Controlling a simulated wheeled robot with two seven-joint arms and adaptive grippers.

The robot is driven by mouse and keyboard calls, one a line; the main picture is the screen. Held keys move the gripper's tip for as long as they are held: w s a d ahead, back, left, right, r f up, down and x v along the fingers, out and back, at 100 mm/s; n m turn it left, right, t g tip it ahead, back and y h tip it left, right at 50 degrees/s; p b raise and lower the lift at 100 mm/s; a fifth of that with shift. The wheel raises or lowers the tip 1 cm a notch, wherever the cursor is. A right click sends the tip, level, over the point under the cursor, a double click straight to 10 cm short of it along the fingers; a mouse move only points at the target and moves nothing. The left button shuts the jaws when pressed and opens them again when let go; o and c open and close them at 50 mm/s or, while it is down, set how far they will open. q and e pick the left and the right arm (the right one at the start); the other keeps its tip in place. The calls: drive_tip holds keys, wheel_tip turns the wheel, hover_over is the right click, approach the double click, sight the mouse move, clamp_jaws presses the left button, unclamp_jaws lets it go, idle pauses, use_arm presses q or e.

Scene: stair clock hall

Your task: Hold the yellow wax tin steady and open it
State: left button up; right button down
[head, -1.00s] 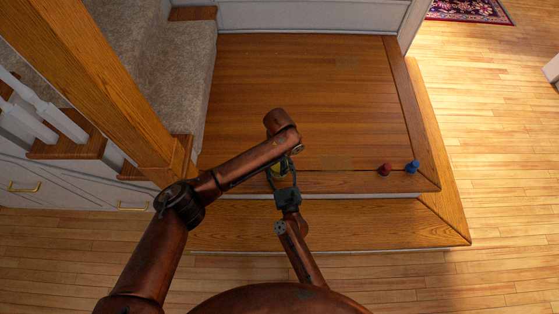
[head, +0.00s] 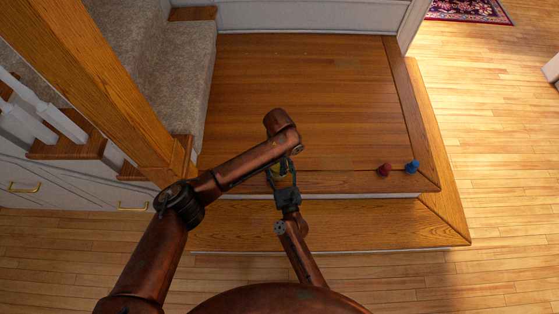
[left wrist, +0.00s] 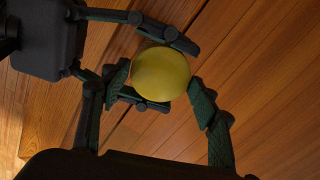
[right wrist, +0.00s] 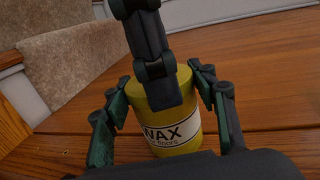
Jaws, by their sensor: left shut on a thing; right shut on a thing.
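The yellow wax tin (head: 283,181) stands upright near the front edge of the wooden landing, mostly hidden by my grippers in the head view. In the left wrist view its round yellow top (left wrist: 161,74) shows between the fingers of my left gripper (left wrist: 166,92), which comes from above and is shut on its upper part. In the right wrist view, its body (right wrist: 181,134) with a white WAX label sits between the fingers of my right gripper (right wrist: 160,112), shut on it from the side. A left finger covers part of the tin's upper front. The lid seam is not clear.
A dark red object (head: 384,169) and a blue one (head: 412,166) stand right of the tin on the landing (head: 310,80). A wooden post (head: 95,90) and carpeted stairs (head: 180,65) are at left. A lower step (head: 350,222) borders the front.

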use_arm(q)
drive_tip(key=shift+a, duration=0.15)
use_arm(e)
drive_tip(key=shift+d+f, duration=0.25)
drive_tip(key=shift+f, duration=0.05)
use_arm(q)
drive_tip(key=o, duration=1.3)
